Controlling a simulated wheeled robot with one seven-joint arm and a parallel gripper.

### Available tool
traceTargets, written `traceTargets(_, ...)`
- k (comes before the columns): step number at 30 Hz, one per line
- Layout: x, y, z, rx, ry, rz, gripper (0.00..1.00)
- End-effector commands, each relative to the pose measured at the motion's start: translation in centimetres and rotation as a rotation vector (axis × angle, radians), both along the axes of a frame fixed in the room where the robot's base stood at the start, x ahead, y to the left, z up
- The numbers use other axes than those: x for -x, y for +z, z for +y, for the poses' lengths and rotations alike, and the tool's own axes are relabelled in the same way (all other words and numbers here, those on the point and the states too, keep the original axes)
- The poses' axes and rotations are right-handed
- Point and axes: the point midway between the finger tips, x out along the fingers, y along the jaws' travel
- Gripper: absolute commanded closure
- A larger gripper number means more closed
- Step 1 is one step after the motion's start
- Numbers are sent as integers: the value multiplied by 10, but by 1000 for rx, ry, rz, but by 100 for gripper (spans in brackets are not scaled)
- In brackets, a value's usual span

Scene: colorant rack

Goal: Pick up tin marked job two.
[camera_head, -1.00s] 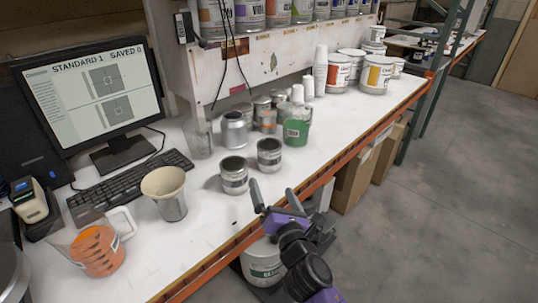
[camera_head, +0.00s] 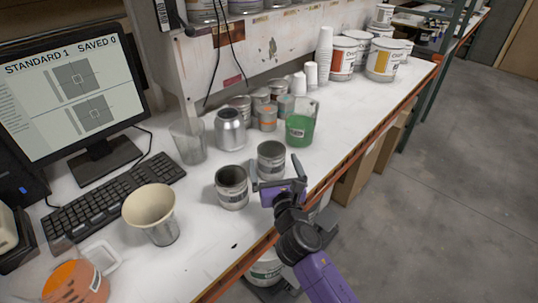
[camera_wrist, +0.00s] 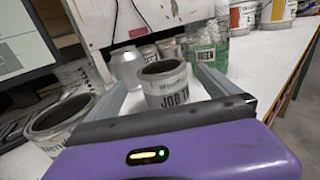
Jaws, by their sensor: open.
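The tin whose label reads "JOB T…" (camera_wrist: 167,92) is grey and open-topped, and stands upright on the bench. The rest of its label is cut off from sight. It also shows in the head view (camera_head: 271,157). My gripper (camera_head: 277,168) is open, with its fingers pointing toward this tin; in the wrist view the tin appears between the finger ends (camera_wrist: 163,80). I cannot tell whether a finger touches it. A second similar tin (camera_head: 232,188) stands to the left, outside the fingers, and is partly cut by the wrist view (camera_wrist: 50,130).
A green container (camera_head: 300,130) stands behind and right of the tin. A silver can (camera_head: 230,130), a clear cup (camera_head: 188,142) and several small tins stand behind. A beige cup (camera_head: 150,212) and keyboard (camera_head: 115,195) lie left. The bench's orange front edge (camera_head: 350,155) runs along the right.

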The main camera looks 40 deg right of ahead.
Motion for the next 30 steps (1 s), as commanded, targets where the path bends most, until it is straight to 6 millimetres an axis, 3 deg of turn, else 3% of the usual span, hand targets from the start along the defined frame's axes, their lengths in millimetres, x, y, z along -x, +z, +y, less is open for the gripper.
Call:
traceTargets(11,-24,1,-17,1,-1,0,0)
traceTargets(21,-58,-2,-44,0,-1,0,0)
traceTargets(30,-63,-2,-47,1,0,1,0)
